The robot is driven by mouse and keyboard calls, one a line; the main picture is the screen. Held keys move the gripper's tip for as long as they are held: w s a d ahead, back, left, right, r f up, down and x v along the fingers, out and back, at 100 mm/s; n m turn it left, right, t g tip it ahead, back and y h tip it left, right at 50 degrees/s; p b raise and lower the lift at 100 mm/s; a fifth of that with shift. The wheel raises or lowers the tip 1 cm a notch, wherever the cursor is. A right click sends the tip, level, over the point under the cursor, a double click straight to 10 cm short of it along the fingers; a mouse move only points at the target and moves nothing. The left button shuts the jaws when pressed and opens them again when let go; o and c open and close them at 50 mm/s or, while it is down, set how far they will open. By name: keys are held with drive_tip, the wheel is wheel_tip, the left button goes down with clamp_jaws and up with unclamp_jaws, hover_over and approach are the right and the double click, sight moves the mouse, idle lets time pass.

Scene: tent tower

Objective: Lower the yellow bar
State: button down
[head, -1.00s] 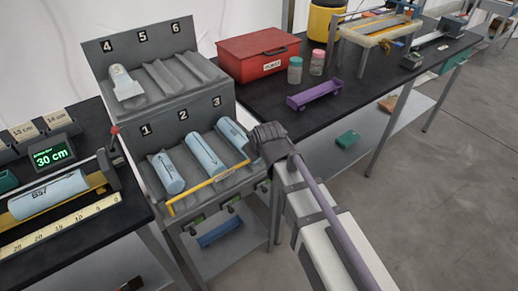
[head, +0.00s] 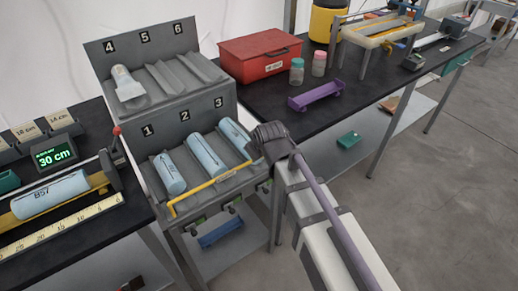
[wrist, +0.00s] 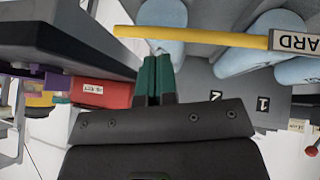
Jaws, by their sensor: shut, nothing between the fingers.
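The yellow bar (head: 212,188) runs across the front of the lower rack (head: 203,205), in front of the slots marked 1, 2 and 3. In the wrist view the yellow bar (wrist: 200,37) crosses the top, with a white label (wrist: 295,43) partly reading "ARD". My gripper (wrist: 155,62) has green fingers that are shut and empty. Their tips are close to the bar, near its end by slot 3. I cannot tell whether they touch it. In the head view my dark wrist hides the fingers.
Pale blue cylinders (head: 206,155) lie in slots 1 to 3 behind the bar. A clear-and-white piece (head: 128,86) lies in slot 4. A red box (head: 262,56) and a purple tray (head: 316,96) stand on the right bench. A measuring bench is at left.

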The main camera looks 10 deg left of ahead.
wheel_tip(320, 180, up, 4)
drive_tip(key=shift+a+f+p, duration=0.1)
drive_tip(key=shift+p, duration=1)
drive_tip(key=w+d+p+v, duration=0.1)
drive_tip(key=d+p+v, duration=0.1)
drive_tip(key=p+v, duration=0.6)
drive_tip(key=s+d+f+m+g+h, duration=0.1)
drive_tip(key=s+d+m+g, duration=0.1)
drive_tip(key=d, duration=0.7)
drive_tip(key=s+d+f+m+g+h+b, duration=0.1)
drive_tip(key=s+d+m+g, duration=0.1)
drive_tip(key=d+m, duration=0.3)
drive_tip(key=s+d+f+m+g+h, duration=0.1)
drive_tip(key=s+d+m+g, duration=0.1)
drive_tip(key=d, duration=1.1)
drive_tip(key=shift+s+f+m, duration=0.15)
drive_tip(key=shift+s+m, duration=0.65)
drive_tip(key=shift+s, duration=0.3)
drive_tip(key=shift+d, duration=0.2)
